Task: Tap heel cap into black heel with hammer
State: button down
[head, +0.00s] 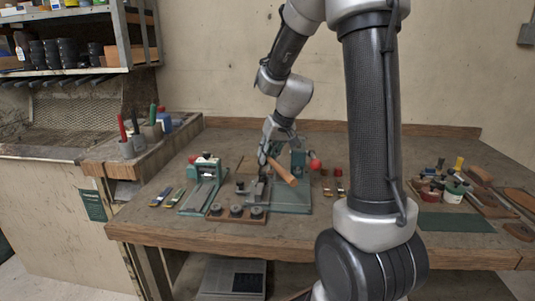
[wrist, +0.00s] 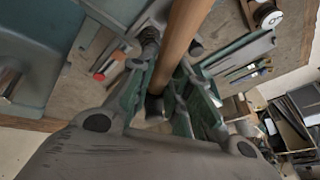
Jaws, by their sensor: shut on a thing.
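My gripper (head: 266,157) is shut on the wooden handle of the hammer (head: 286,174), above the green bench fixture (head: 292,205). The handle slants down to the right in the head view. In the wrist view the handle (wrist: 181,40) runs between the fingers of my gripper (wrist: 168,92). The hammer's head is not clear in either view. A small dark upright piece (head: 258,188) stands on the fixture below my gripper; I cannot tell whether it is the black heel. The heel cap cannot be made out.
A wooden strip with several dark round pieces (head: 236,211) lies at the bench front. A green and white device (head: 204,170) stands left of the fixture. A red ball knob (head: 314,164) sticks out at right. Pots (head: 453,190) and leather soles crowd the bench's right.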

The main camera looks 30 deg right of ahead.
jog(key=shift+s+f, duration=0.1)
jog(key=shift+f, duration=2)
jog(key=shift+r, duration=2)
jog(key=shift+r, duration=0.1)
notch_tip(320, 180, up, 4)
jog(key=shift+r, duration=0.45)
